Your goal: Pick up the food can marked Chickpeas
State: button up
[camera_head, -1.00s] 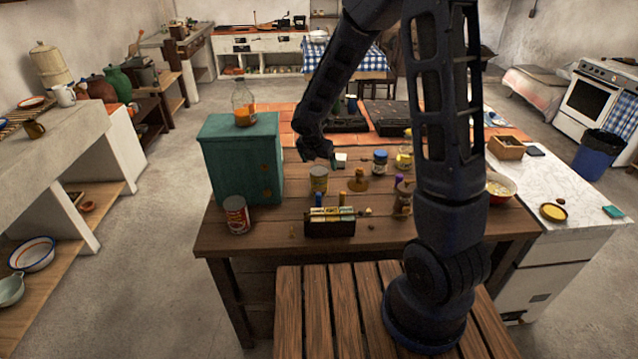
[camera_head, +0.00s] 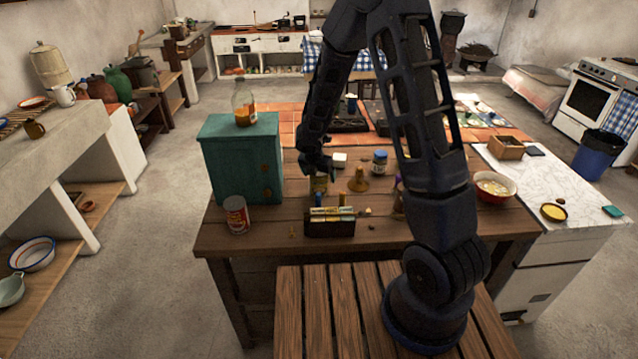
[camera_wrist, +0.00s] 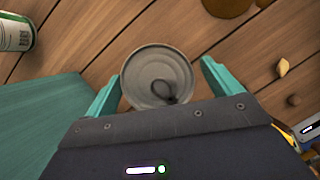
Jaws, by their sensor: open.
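In the head view, a can with a yellowish-green label (camera_head: 318,184) stands on the wooden table, partly hidden below my gripper (camera_head: 317,168). In the wrist view, the grey round lid of a can with a pull ring (camera_wrist: 157,76) lies between the two teal fingers of my gripper (camera_wrist: 160,78). The fingers are open on either side of it, with a small gap visible. A red-labelled can (camera_head: 236,214) stands at the table's front left. No label is readable, so I cannot tell which can is marked Chickpeas.
A teal cabinet (camera_head: 240,165) stands left of the can. A dark box of packets (camera_head: 330,226) stands close in front. A green-and-white can (camera_wrist: 16,32) shows in the wrist view.

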jog(key=shift+x, duration=1.4)
jog(key=c, duration=1.5)
jog(key=shift+r, duration=0.15)
